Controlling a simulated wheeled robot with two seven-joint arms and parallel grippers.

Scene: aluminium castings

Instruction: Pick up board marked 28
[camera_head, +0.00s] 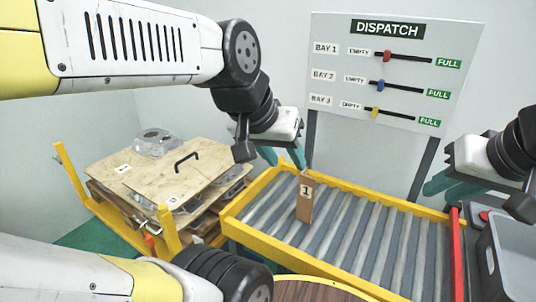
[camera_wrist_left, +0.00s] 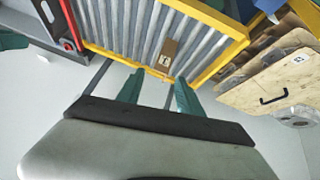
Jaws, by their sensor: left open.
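A plywood board (camera_head: 150,183) with a black handle and a small white label lies on a stack at the left in the head view. Its label is too small to read surely. The board also shows at the right of the left wrist view (camera_wrist_left: 260,82). My left gripper (camera_head: 284,160) is open and empty, right of the board, near the conveyor's far left corner. Its teal fingers show apart in the left wrist view (camera_wrist_left: 158,95). My right gripper (camera_head: 438,184) is partly visible at the right; its jaw opening is unclear.
A yellow-framed roller conveyor (camera_head: 345,235) holds a brown divider marked 1 (camera_head: 306,197). A dispatch panel (camera_head: 390,70) stands behind it. A yellow post (camera_head: 168,228) rises before the stack. A grey bin (camera_head: 490,260) and a red button (camera_head: 485,216) are at the right.

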